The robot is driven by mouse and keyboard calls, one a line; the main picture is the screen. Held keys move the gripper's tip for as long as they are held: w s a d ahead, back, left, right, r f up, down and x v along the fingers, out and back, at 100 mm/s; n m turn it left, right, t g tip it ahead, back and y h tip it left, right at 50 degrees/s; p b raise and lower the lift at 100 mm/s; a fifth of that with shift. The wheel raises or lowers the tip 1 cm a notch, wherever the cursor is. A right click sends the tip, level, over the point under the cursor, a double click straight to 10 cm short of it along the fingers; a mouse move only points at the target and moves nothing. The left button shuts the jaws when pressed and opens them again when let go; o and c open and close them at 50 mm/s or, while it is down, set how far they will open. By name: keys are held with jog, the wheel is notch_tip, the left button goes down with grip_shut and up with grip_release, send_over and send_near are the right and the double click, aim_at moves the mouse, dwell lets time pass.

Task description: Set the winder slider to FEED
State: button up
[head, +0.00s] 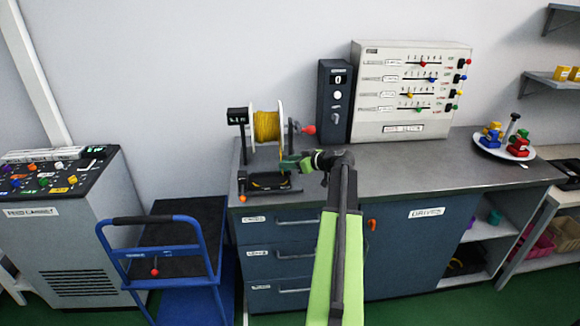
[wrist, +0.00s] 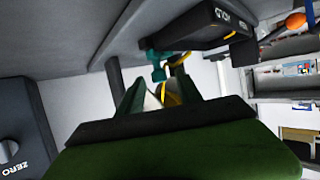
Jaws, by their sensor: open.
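The winder (head: 268,181) stands on the bench, with a yellow spool (head: 266,127) between white flanges. A small teal piece (head: 287,163) sits in front of the spool. In the wrist view this teal piece (wrist: 157,66) shows just beyond my fingers, with yellow strand beside it. A dark block (wrist: 205,28) there reads HOLD upside down; a second small word on it is unclear. My gripper (head: 303,162) is at the winder's right side. In the wrist view my gripper (wrist: 160,92) is open, its fingers apart with nothing clearly between them. I cannot tell whether it touches the teal piece.
A dark counter box (head: 334,102) and a white slider panel (head: 412,92) stand behind to the right. A red knob (head: 309,130) is near my gripper. A plate (head: 504,150) of coloured pieces is at far right. A blue cart (head: 165,250) stands left.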

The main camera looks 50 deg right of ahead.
jog(key=shift+w+f, duration=0.1)
jog(key=shift+w, duration=0.1)
jog(key=shift+c, duration=0.4)
grip_shut()
dwell(0.9)
